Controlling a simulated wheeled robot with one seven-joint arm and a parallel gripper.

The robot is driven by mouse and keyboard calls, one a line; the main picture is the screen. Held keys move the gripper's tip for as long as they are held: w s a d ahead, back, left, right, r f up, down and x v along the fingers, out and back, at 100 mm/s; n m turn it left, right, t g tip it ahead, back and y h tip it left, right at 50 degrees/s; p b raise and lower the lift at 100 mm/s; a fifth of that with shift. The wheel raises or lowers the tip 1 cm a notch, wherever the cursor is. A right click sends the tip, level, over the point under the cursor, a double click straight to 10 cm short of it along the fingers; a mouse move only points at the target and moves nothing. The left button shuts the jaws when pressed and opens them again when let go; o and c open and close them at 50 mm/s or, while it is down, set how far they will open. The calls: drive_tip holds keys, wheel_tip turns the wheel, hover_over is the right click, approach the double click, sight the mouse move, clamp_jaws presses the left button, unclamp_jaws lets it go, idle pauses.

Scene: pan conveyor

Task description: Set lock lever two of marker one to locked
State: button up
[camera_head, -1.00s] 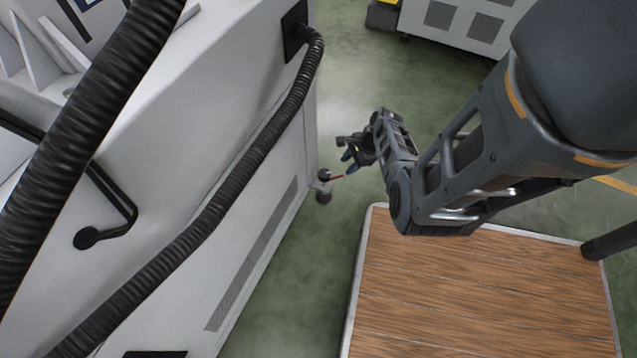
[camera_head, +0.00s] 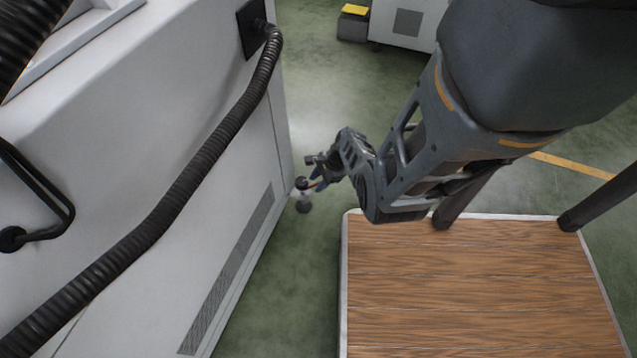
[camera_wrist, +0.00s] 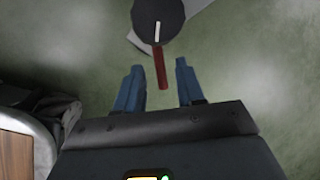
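The lever (camera_wrist: 161,68) shows in the wrist view as a short red bar with a white line on the dark round hub (camera_wrist: 158,20) it comes from. My gripper (camera_wrist: 158,68) is open, with its blue fingers on either side of the lever's red end; I cannot tell whether they touch it. In the head view, my gripper (camera_head: 318,178) is at the small post with a dark round top (camera_head: 301,184), beside the white machine. The lever is mostly hidden there by the fingers. No lever number or locked mark is readable.
A large white machine (camera_head: 130,130) with a thick black hose (camera_head: 190,185) stands close on the left. A wooden-topped platform (camera_head: 480,290) lies at the lower right. Green floor (camera_head: 270,290) is clear between them. Another white machine (camera_head: 400,25) stands at the back.

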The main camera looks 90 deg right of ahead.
clamp_jaws()
idle(0.4)
idle(0.4)
